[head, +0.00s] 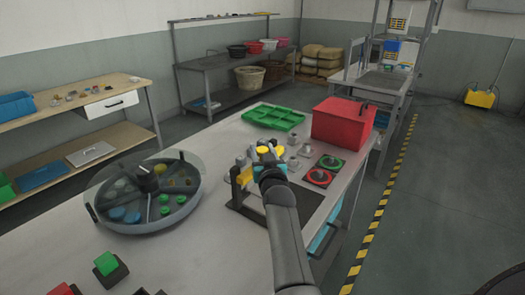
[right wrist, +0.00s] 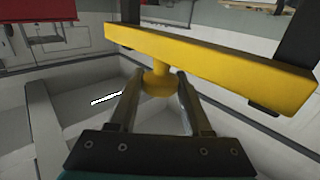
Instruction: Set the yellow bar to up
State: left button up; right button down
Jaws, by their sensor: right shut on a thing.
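The yellow bar (right wrist: 205,62) spans between two dark uprights in the right wrist view and slopes down to the right in that picture. A round yellow knob (right wrist: 158,86) on a short stem sticks out from the bar. My right gripper (right wrist: 157,80) has its two fingers shut on this knob. In the head view the right gripper (head: 265,158) is over the table and partly hides the bar; a yellow part (head: 244,176) shows just left of it. A dark base plate (head: 250,205) lies below. My left gripper is not in view.
A round grey divided tank (head: 150,222) stands to the left on the table. A green button (head: 106,263) is at the front left.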

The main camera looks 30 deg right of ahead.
jog(key=c, duration=0.7)
grip_release()
jog(key=shift+r+h, duration=0.3)
jog(key=shift+r, duration=0.25)
jog(key=shift+c, duration=0.2)
jog(key=o, duration=0.4)
jog(key=shift+f, duration=0.3)
jog(key=shift+s+a+p, duration=0.2)
jog(key=shift+s+p, duration=0.25)
jog(key=shift+p, duration=0.15)
jog(key=p+v, duration=0.9)
jog(key=v, duration=0.5)
jog(key=shift+s+d, duration=0.1)
jog(key=shift+s, duration=0.05)
